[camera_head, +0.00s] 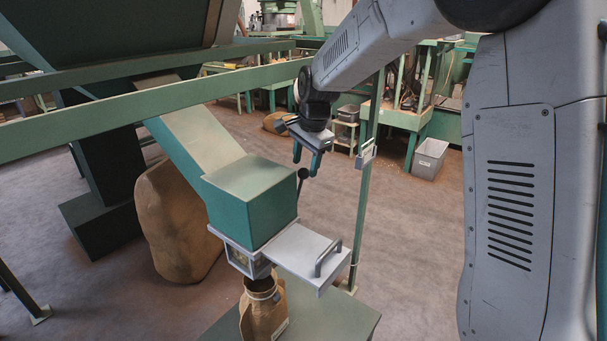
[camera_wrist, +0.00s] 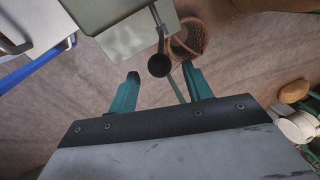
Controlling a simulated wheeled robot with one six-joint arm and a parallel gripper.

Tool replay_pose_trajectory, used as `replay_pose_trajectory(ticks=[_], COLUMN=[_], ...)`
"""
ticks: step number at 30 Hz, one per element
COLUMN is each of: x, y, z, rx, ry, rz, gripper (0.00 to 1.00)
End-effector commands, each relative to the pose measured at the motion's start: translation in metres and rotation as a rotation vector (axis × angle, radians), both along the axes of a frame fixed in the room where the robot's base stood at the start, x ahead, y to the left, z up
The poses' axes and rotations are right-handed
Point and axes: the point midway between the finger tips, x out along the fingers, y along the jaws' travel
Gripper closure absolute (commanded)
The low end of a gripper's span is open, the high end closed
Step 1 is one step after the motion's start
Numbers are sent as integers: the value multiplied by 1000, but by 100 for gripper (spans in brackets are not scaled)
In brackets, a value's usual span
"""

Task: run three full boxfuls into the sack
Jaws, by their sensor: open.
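A green box (camera_head: 250,200) sits at the lower end of a sloping chute (camera_head: 195,140). Under it is a metal frame with a small window (camera_head: 249,262), and a grey slide plate with a handle (camera_head: 305,248) sticks out to the right. The brown sack (camera_head: 263,312) stands open below the outlet. A lever with a black ball knob (camera_head: 302,173) rises at the box's right side. My gripper (camera_head: 308,163) is open and empty just above the knob. In the wrist view the knob (camera_wrist: 159,65) lies ahead of the gap between my fingertips (camera_wrist: 162,80), apparently untouched. The box's contents are hidden.
A thin green post (camera_head: 365,190) with a small grey fitting stands right of the slide plate. Green beams (camera_head: 150,97) cross at the left. A large brown sack (camera_head: 175,222) stands behind the chute. A grey bin (camera_head: 430,157) and benches are farther back. Floor at right is clear.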

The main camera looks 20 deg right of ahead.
Motion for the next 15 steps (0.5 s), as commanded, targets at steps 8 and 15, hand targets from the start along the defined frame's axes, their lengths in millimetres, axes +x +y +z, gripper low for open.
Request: replay_pose_trajectory(ticks=[8, 15], x=[7, 8], y=[3, 3], z=[-37, -43], rx=[-1, 0], ry=[1, 0], rz=[2, 2], gripper=[50, 50])
